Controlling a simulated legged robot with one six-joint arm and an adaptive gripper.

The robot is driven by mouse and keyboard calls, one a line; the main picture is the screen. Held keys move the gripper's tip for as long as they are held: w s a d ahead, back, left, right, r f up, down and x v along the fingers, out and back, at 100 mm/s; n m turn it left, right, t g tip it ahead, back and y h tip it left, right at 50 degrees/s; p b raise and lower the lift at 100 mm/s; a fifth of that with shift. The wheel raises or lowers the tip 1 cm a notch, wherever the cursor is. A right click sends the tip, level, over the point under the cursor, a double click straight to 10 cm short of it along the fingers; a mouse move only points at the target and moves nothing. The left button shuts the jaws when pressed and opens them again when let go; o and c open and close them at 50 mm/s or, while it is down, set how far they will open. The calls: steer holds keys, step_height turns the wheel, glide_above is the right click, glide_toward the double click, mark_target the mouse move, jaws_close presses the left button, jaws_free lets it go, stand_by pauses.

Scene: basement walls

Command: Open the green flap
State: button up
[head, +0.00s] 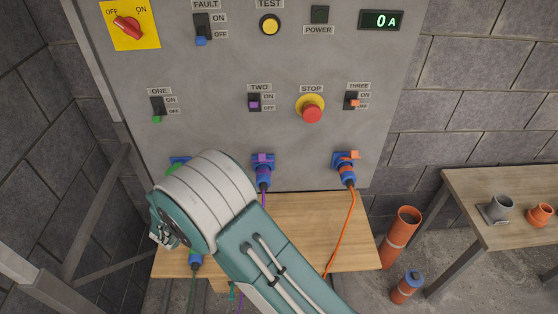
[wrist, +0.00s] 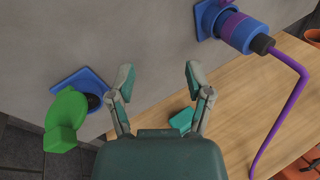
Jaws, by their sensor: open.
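The green flap (wrist: 66,121) is at the left of the wrist view, on a blue socket (wrist: 70,82) on the grey panel. It stands out from the socket, and part of a dark round opening shows beside it. In the head view only a sliver of the green flap (head: 172,169) shows; my arm hides the rest. My gripper (wrist: 158,75) is open and empty, to the right of the flap and apart from it. My arm hides most of the gripper in the head view.
A purple-cabled plug (wrist: 241,30) sits in the socket to the right. An orange-cabled plug (head: 346,175) is farther right. A blue plug (head: 195,261) with a green cable is below my arm. A wooden table (head: 320,232) lies under the panel.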

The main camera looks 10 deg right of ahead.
steer(key=s+d+r+m+g, duration=0.2)
steer(key=d+r+m, duration=0.1)
steer(key=d, duration=0.3)
steer(key=s+d+r+m+g+h, duration=0.1)
steer(key=s+d+r+m+g, duration=0.1)
steer(key=d, duration=0.4)
steer(key=s+d+r+m+g+h, duration=0.1)
steer(key=s+d+r+m+g, duration=0.1)
steer(key=d+r+m+g, duration=0.2)
steer(key=shift+d+r+m, duration=0.9)
steer(key=shift+d+m, duration=0.1)
steer(key=shift+d, duration=0.2)
